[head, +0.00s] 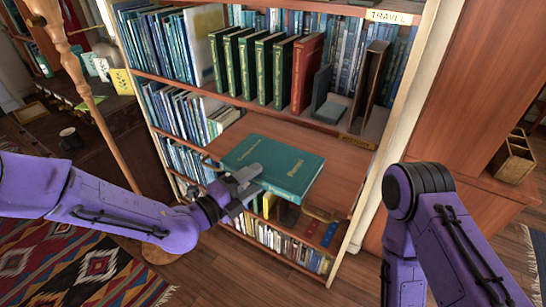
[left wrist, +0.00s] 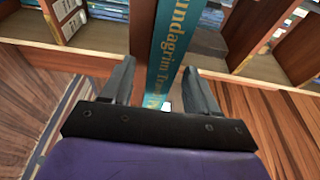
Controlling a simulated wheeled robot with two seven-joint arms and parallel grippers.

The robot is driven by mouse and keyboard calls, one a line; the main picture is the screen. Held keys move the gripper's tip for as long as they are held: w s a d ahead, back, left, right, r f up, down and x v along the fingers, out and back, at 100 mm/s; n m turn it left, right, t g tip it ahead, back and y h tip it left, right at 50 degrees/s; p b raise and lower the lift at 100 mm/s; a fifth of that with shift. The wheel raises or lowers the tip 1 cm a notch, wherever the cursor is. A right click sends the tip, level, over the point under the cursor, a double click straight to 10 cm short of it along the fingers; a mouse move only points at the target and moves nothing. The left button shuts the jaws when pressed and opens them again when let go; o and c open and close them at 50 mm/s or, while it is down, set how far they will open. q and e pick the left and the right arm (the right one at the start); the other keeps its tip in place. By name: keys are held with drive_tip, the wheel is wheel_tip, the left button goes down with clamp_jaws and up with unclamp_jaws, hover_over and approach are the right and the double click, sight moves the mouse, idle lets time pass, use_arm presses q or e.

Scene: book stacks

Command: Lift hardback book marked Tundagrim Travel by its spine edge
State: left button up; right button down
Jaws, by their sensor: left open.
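The teal hardback book (head: 285,165) lies flat on a wooden shelf board of the bookcase in the head view, with its front edge over the board's front. In the left wrist view its spine (left wrist: 168,45) reads "undagrim Travel", the first letter out of sight. My left gripper (head: 248,180) is open at the book's near left edge. In the left wrist view the spine shows between the two spread fingers, with gaps on both sides. I cannot tell how far the fingers reach over it. Only links of my right arm show; its gripper is out of view.
Green books (head: 247,67) and a red book (head: 306,72) stand on the shelf above, beside bookends. A "TRAVEL" label (head: 389,17) is on the upper shelf edge. The wooden board (head: 330,140) is bare behind the book. A wooden pole (head: 95,105) stands at left.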

use_arm(q)
drive_tip(key=shift+w+d, duration=0.2)
drive_tip(key=shift+d, duration=0.05)
drive_tip(key=shift+s, duration=0.15)
clamp_jaws()
drive_tip(key=shift+r, duration=0.1)
